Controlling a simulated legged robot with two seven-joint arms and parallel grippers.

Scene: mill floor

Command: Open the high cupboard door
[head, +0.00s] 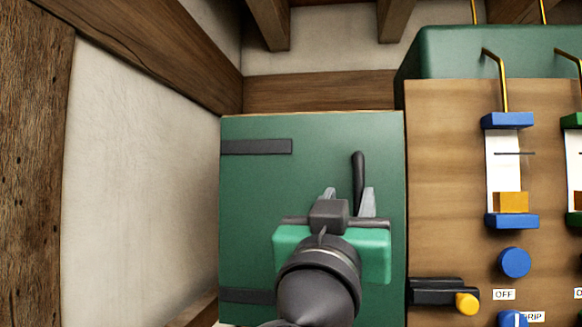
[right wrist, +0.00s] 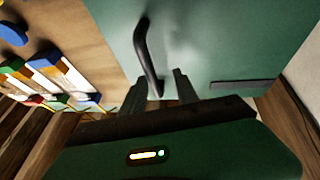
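The green cupboard door (head: 315,165) is shut, with dark hinge straps on its left side and a black curved handle (head: 358,170) near its right edge. My right gripper (head: 348,194) is in front of the door at the handle's lower end, fingers apart. In the right wrist view, the handle (right wrist: 146,55) runs down to between the open fingertips (right wrist: 158,84), and the door (right wrist: 225,40) fills the background. I cannot tell whether a finger touches the handle. My left gripper is not in view.
A pale wall (head: 140,180) and timber beam (head: 30,170) stand to the left.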

